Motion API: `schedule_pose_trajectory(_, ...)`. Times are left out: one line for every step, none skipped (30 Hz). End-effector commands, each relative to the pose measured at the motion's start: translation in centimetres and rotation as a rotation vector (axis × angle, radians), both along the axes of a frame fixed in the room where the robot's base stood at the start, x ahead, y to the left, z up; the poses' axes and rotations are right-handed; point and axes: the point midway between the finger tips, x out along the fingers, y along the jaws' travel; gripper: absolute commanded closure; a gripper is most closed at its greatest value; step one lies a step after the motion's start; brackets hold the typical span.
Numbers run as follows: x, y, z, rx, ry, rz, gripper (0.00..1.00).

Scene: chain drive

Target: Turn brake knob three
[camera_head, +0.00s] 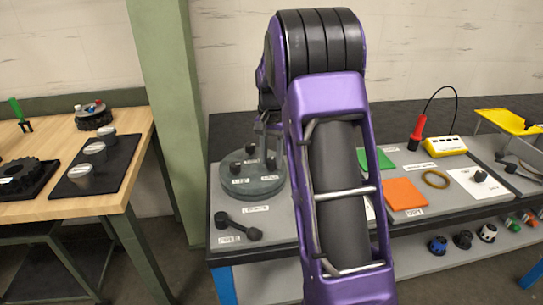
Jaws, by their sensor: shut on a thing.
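A round grey disc (250,185) with several dark knobs and small white labels lies on the grey mat of the right bench. One knob (236,168) stands at its left, one knob (250,149) at its back, and one knob (271,162) at its right. The labels are too small to read, so I cannot tell which is number three. My gripper (264,140) points down over the back right of the disc, shut on what looks like a knob there. My purple arm hides part of the disc's right side.
A dark lever with round ends (238,226) lies in front of the disc.

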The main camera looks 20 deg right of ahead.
Motion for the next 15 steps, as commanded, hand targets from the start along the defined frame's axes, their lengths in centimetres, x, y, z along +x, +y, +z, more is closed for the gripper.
schedule_pose_trajectory(0.05,-0.04,0.07,-0.001,-0.002,-0.001,1.00)
schedule_pose_trajectory(0.05,-0.04,0.08,-0.001,-0.002,-0.001,1.00)
schedule_pose_trajectory(0.05,-0.04,0.08,-0.001,-0.002,-0.002,0.57)
schedule_pose_trajectory(0.05,-0.04,0.08,-0.001,-0.002,-0.002,0.52)
schedule_pose_trajectory(0.05,-0.04,0.08,-0.001,-0.002,-0.002,0.46)
schedule_pose_trajectory(0.05,-0.04,0.07,-0.001,-0.002,-0.002,0.39)
schedule_pose_trajectory(0.05,-0.04,0.07,-0.001,-0.002,-0.002,0.34)
schedule_pose_trajectory(0.04,-0.03,0.06,-0.001,-0.002,-0.002,0.29)
schedule_pose_trajectory(0.04,-0.03,0.06,-0.001,-0.002,-0.003,0.29)
schedule_pose_trajectory(0.03,-0.02,0.05,-0.001,-0.002,-0.003,0.29)
schedule_pose_trajectory(0.03,-0.02,0.05,0.000,-0.001,-0.003,0.29)
schedule_pose_trajectory(0.03,-0.02,0.04,0.000,-0.001,-0.003,0.29)
schedule_pose_trajectory(0.03,-0.01,0.04,0.000,-0.001,-0.003,0.29)
schedule_pose_trajectory(0.03,-0.01,0.03,0.000,-0.001,-0.003,0.29)
schedule_pose_trajectory(0.03,-0.01,0.03,0.000,-0.001,-0.003,0.29)
